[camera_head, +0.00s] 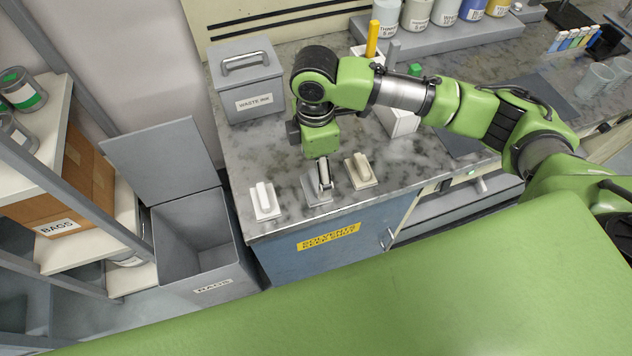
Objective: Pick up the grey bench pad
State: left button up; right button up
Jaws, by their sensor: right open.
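The grey bench pad (312,195) lies on the marble bench near its front edge, the middle one of a row of three pads. My right gripper (325,184) points down right over it and hides part of it. The gripper is open, with its fingers at the pad; I cannot tell whether they touch it. A white pad (265,201) lies to the left and a beige pad (360,171) to the right, each with a raised handle. My left gripper is not in view.
A grey waste ink box (245,90) stands on the bench behind the pads. A white holder (400,122) and a shelf of jars (446,36) are further back.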

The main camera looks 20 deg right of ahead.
aim_at(317, 181)
notch_tip(317, 181, down, 3)
jog(key=shift+w+d+f+p, duration=0.1)
jog(key=shift+w+p, duration=0.05)
jog(key=shift+p, duration=0.55)
notch_tip(317, 181, down, 3)
jog(key=shift+d+f+p, duration=0.1)
jog(key=shift+p, duration=0.25)
jog(key=shift+f, duration=0.1)
jog(key=c, duration=1.3)
jog(key=shift+c, duration=1.2)
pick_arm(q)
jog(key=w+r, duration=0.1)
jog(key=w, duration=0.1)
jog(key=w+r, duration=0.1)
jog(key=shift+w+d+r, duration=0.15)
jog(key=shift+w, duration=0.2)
pick_arm(e)
jog(key=shift+f, duration=0.1)
